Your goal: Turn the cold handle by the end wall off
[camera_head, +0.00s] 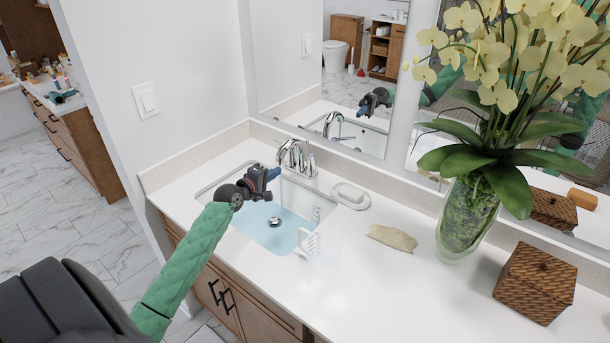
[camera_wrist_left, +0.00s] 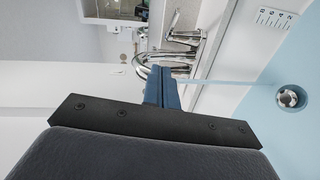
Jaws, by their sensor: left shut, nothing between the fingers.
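The chrome faucet (camera_head: 294,153) stands at the back of the sink (camera_head: 205,193), and a thin stream of water (camera_head: 281,190) runs into the basin. One handle (camera_head: 312,165) shows right of the spout. The cold handle by the end wall is not clearly visible in the head view; my gripper covers that side. My left gripper (camera_head: 274,174) is shut and empty, over the sink's back left, close to the faucet. In the left wrist view its blue fingers (camera_wrist_left: 162,76) overlap the chrome faucet parts (camera_wrist_left: 186,42); contact cannot be told. My right gripper is not in view.
The end wall (camera_head: 150,60) rises left of the sink, and the mirror (camera_head: 300,80) is behind it. The front counter is clear.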

